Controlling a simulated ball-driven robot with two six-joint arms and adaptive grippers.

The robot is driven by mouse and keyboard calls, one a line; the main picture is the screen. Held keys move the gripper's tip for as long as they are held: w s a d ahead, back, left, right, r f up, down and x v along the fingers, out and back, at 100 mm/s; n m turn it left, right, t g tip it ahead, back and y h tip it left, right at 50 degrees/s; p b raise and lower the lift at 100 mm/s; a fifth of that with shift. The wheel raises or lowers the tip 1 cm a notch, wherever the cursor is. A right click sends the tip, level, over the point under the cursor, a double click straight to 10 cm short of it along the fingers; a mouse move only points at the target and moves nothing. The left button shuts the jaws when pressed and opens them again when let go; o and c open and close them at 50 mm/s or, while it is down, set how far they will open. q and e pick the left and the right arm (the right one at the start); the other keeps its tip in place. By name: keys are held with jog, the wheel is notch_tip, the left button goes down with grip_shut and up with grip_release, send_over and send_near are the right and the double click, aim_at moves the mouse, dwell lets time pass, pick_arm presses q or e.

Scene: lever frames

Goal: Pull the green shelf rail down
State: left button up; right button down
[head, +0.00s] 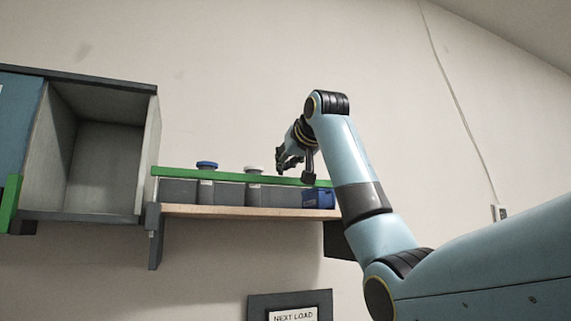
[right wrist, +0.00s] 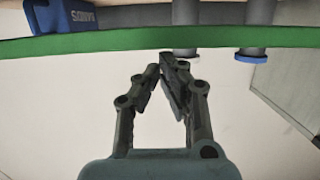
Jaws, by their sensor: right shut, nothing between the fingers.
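The green shelf rail (head: 228,176) runs along the front of the wooden shelf, above a row of bins. It crosses the upper part of the right wrist view (right wrist: 110,43), which shows the shelf upside down. My right gripper (head: 281,170) is at the rail's right half, its fingertips by the rail's upper edge. In the right wrist view the fingertips (right wrist: 166,66) meet and hold nothing. They lie close to the rail; I cannot tell whether they touch it. My left gripper is not in view.
Grey bins (head: 223,193) and a blue bin (head: 318,199) stand on the shelf (head: 230,211). A blue-lidded jar (head: 207,165) and a white-lidded jar (head: 253,170) rise above the rail. An open cabinet (head: 100,150) hangs at the left. A dark-framed sign (head: 262,307) is below.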

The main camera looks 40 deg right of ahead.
aim_at(284, 181)
pick_arm(q)
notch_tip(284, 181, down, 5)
jog(key=b, duration=0.4)
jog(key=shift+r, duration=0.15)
pick_arm(e)
notch_tip(284, 181, down, 8)
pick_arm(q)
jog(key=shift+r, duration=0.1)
